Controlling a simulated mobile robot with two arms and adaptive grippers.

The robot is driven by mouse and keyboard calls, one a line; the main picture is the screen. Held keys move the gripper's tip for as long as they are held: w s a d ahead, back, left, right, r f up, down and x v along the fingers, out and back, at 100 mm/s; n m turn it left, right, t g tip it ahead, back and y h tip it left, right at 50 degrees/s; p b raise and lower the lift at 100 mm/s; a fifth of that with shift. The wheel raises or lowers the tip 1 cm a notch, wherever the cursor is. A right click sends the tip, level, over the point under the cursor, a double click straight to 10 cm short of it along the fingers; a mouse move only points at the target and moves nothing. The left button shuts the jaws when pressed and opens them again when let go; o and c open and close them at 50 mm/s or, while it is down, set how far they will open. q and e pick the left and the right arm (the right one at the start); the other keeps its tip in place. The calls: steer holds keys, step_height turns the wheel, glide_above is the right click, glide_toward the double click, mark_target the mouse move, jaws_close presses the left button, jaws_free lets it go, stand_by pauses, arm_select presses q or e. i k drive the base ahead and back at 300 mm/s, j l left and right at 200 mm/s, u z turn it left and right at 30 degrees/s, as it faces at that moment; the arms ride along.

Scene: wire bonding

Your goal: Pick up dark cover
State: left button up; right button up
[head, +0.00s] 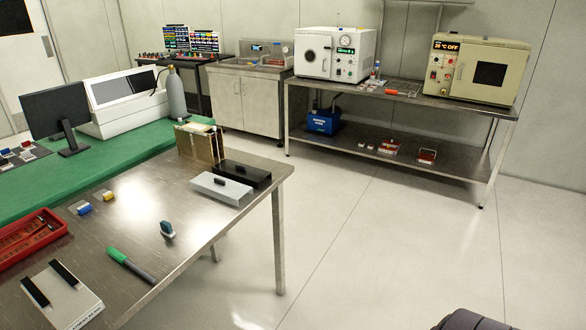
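The dark cover (257,179) is a flat black plate with a raised black handle on top. It lies near the far right corner of the steel table (190,255), just behind a similar light grey cover (214,194) with a black handle. The dark cover looks unobstructed. Neither of my grippers is in view.
A brown, box-like holder (196,146) stands behind the covers.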

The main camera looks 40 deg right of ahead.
mark_target(243, 173)
steer(key=z, duration=1.05)
steer(key=u, duration=0.45)
steer(key=i+l+u, duration=0.15)
steer(key=l+u, duration=0.15)
steer(key=u, duration=0.15)
steer(key=l+u, duration=0.85)
steer(key=i+j, duration=0.05)
steer(key=j, duration=0.05)
